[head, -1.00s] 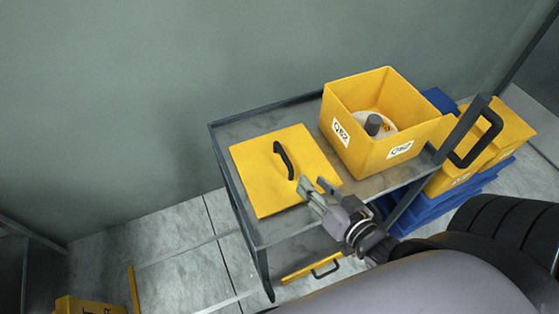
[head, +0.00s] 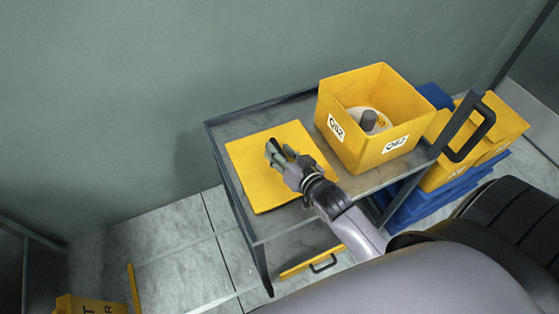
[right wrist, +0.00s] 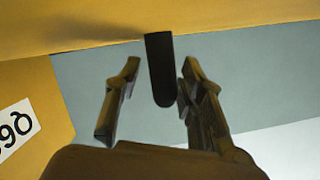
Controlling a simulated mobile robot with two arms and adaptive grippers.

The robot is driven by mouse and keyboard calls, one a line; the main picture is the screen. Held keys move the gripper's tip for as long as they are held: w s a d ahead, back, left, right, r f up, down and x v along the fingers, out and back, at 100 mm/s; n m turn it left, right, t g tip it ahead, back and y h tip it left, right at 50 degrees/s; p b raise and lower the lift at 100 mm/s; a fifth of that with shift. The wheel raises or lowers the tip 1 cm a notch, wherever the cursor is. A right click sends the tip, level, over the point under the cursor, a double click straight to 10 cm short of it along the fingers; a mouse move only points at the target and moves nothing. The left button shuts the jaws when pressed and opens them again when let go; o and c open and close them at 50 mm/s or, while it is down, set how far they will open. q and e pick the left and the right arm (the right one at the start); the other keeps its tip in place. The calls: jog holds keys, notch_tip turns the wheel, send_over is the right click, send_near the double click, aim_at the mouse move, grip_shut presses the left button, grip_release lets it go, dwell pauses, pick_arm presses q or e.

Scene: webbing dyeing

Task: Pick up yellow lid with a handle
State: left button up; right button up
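The square yellow lid (head: 262,188) lies flat on the cart's top shelf, left of the yellow bin. My right gripper (head: 278,152) is over the lid's middle and hides its black handle in the head view. In the right wrist view, the dark handle (right wrist: 160,70) sits between the two spread fingers (right wrist: 158,82), nearer the right one. I cannot tell whether that finger touches it. The lid also shows across the top of that view (right wrist: 90,24). My left gripper is not in view.
The yellow bin (head: 350,148) stands on the grey cart (head: 285,232), right of the lid. Another yellow lid with a black handle (head: 312,261) is on the lower level. The cart's push handle (head: 485,128) and blue crates (head: 420,205) are at the right.

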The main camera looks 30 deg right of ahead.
jog(key=shift+w+f, duration=0.1)
jog(key=shift+w, duration=0.2)
jog(key=shift+c, duration=0.2)
grip_shut()
dwell(0.3)
